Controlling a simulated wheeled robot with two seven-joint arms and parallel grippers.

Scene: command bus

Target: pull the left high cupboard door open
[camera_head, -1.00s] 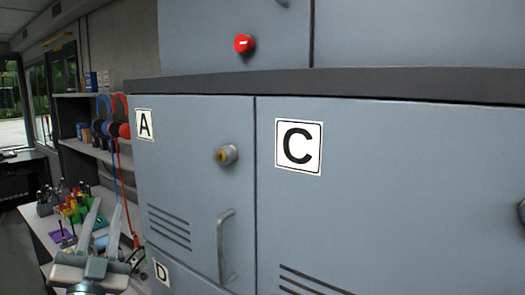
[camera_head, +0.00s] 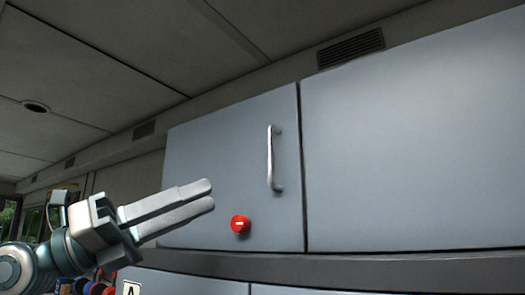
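The left high cupboard door (camera_head: 215,155) is a grey-blue panel, shut flush beside its neighbour. A vertical silver handle (camera_head: 271,158) is near its right edge. A round red button (camera_head: 240,224) sits low on the door, below and left of the handle. My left gripper (camera_head: 210,197) comes in from the left with its fingers pointing right. It appears left of the handle and a little lower, above and left of the red button. Its two fingers look slightly apart, seen nearly edge-on, with nothing between them. My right gripper is not in view.
A wide grey-blue door (camera_head: 410,150) adjoins on the right. A dark ledge (camera_head: 390,268) runs under both doors, with lower cupboards below. The ceiling (camera_head: 90,70) is above. Red and blue items (camera_head: 92,287) show at the lower left.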

